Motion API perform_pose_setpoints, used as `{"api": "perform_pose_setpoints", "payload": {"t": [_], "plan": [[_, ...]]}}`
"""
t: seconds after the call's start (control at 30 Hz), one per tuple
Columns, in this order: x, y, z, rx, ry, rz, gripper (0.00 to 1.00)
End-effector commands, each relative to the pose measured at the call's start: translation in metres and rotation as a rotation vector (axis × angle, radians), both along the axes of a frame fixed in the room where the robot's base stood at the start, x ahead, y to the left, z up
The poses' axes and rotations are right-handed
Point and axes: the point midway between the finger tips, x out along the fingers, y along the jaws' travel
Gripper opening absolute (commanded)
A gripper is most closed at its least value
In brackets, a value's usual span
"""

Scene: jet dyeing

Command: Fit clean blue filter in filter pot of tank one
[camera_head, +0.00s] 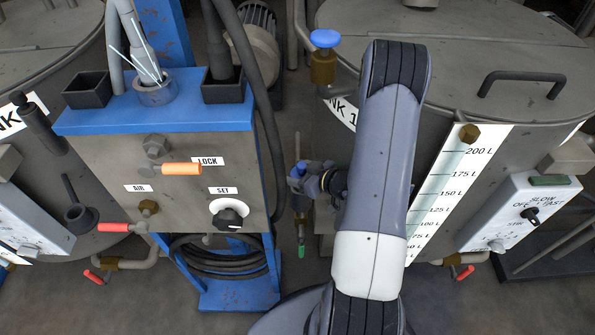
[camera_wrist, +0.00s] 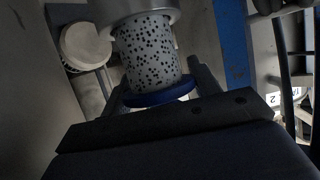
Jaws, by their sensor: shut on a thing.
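In the wrist view a pale perforated filter (camera_wrist: 148,55) with a blue end flange (camera_wrist: 160,94) is between the fingers of my gripper (camera_wrist: 160,92), which is shut on it. The far end of the filter is inside the mouth of a grey round pot (camera_wrist: 138,18); the perforated part near the flange is outside it. In the head view my gripper (camera_head: 305,180) is low beside tank one (camera_head: 437,105), left of my arm. The filter cannot be clearly made out there, and my arm hides part of the tank front.
A pale round-ended cylinder (camera_wrist: 86,46) is beside the pot. A blue upright (camera_wrist: 234,45) stands to its right. A blue-topped station (camera_head: 155,118) with hoses and an orange handle (camera_head: 181,169) is left of my gripper. A blue-capped brass valve (camera_head: 324,55) is above it.

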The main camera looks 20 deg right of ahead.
Motion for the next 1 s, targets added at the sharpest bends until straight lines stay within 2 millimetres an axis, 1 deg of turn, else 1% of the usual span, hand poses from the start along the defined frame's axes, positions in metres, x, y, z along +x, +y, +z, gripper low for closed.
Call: {"api": "perform_pose_setpoints", "payload": {"t": [1.0], "plan": [[0.0, 0.0, -0.027, 0.0, 0.0, 0.0, 0.33]]}}
